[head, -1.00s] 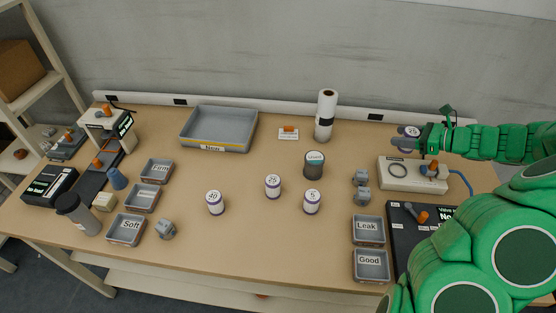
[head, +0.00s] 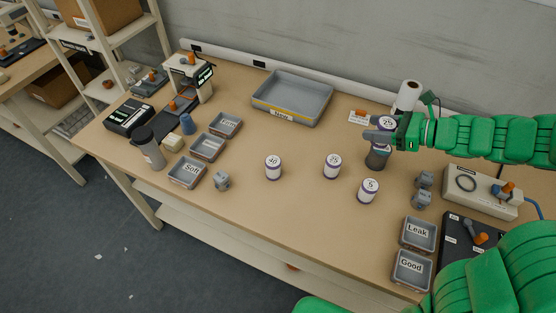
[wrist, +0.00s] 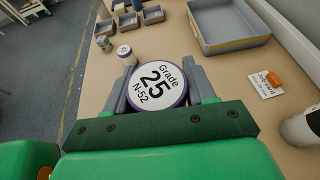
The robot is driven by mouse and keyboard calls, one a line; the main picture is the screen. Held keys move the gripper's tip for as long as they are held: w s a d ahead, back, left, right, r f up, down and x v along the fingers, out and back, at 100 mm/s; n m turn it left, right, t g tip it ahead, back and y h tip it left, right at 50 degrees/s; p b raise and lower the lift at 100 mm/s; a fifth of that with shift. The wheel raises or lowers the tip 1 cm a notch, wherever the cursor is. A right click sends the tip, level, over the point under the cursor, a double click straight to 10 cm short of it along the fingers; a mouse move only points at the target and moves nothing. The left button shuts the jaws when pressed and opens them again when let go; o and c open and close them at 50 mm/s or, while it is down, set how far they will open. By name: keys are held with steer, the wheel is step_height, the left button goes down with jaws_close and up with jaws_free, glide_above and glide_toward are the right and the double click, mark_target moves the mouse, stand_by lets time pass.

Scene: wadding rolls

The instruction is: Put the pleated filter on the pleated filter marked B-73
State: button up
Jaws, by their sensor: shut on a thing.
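My gripper (head: 381,134) is shut on a white-and-purple pleated filter (head: 387,122). In the wrist view its top (wrist: 158,83) reads "Grade 25 N-52", between the two grey fingers. Three similar filters stand upright on the table, topped 40 (head: 273,168), 25 (head: 332,166) and 5 (head: 368,190). Their smaller print is unreadable, so I cannot tell which is marked B-73. One white-topped filter (wrist: 125,52) also shows in the wrist view.
A large grey tray (head: 291,98) is at the back. A white roll (head: 407,97) stands behind my gripper. Small bins and grey fittings sit at left, with Leak (head: 418,235) and Good (head: 411,271) bins at front right. The table front between them is clear.

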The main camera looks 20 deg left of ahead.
steer(key=s+a+r+n+g+h, duration=0.1)
steer(key=s+a+n+g, duration=0.15)
steer(key=s+a, duration=0.65)
steer(key=s+a+r+n+g, duration=0.25)
steer(key=s+a, duration=0.45)
steer(key=s, duration=0.5)
glide_above(267, 160)
steer(key=f, duration=1)
steer(key=shift+s+d+f, duration=0.1)
steer(key=shift+s+d, duration=0.1)
steer(key=shift+w+a+f, duration=0.15)
steer(key=shift+w+f, duration=0.05)
steer(key=shift+f, duration=1.6)
steer(key=shift+f, duration=0.1)
steer(key=o, duration=1)
steer(key=shift+o, duration=0.2)
